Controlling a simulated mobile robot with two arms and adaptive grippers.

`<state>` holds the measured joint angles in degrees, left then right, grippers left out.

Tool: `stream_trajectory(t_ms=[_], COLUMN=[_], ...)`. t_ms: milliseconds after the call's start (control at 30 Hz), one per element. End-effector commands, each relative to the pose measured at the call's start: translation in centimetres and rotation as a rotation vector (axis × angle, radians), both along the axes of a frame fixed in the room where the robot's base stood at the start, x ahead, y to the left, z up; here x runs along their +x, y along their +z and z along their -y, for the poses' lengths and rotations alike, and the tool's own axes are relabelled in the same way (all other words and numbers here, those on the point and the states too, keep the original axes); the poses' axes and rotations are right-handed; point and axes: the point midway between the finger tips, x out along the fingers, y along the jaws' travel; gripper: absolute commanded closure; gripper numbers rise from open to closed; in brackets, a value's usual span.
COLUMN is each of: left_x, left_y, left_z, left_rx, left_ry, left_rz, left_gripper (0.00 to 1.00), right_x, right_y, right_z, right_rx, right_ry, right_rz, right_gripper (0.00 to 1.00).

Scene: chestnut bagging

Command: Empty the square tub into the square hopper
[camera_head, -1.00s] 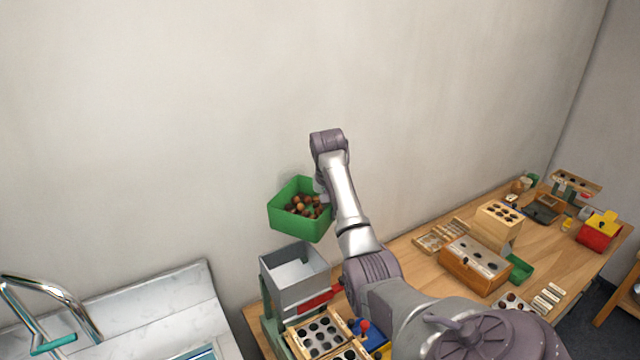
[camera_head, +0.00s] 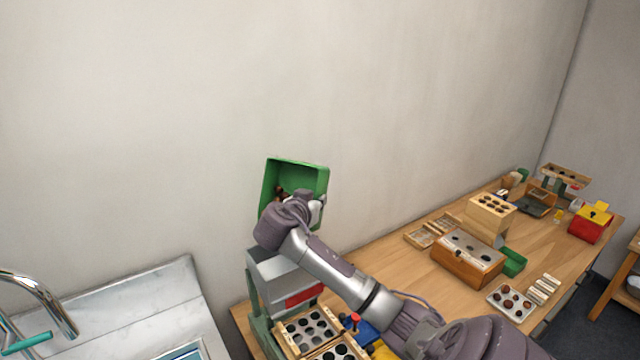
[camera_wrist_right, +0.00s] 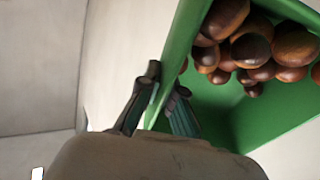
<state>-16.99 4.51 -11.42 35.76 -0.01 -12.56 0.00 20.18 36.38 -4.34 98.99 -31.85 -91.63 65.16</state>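The green square tub (camera_head: 318,180) is held up above the square hopper, tilted so its open side faces the camera. Brown chestnuts show inside it, most clearly in the right wrist view, where several chestnuts (camera_wrist_right: 250,45) lie in the green tub (camera_wrist_right: 225,115). My right gripper (camera_wrist_right: 160,100) is shut on the tub's wall, one finger on each side. In the head view the right wrist hides much of the tub's lower part. The grey square hopper (camera_head: 268,284) stands below on the table's left end, its opening mostly hidden behind my arm. My left gripper is not in view.
The wooden table (camera_head: 395,268) runs to the right with a wooden box (camera_head: 468,258), trays and a red box (camera_head: 590,225). Trays with round cells (camera_head: 308,330) sit next to the hopper. A marble counter (camera_head: 140,310) with a tap is at the left. The wall is close behind.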

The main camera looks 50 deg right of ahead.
Motion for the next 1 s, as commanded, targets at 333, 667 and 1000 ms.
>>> stream_trajectory(t_ms=[333,667,1000], left_x=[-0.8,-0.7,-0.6], left_y=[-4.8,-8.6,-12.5], left_z=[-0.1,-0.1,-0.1], left_rx=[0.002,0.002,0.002], left_ry=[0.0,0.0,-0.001], left_rz=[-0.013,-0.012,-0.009], left_gripper=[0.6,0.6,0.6], right_x=[-0.4,-0.7,-0.9], right_y=[-0.7,-1.1,-1.5], right_z=[-1.4,-2.5,-3.4], right_rx=[-0.219,-0.345,-0.465], right_ry=[0.001,0.0,0.0], right_rz=[0.061,0.093,0.126], right_gripper=[1.0,1.0,1.0])
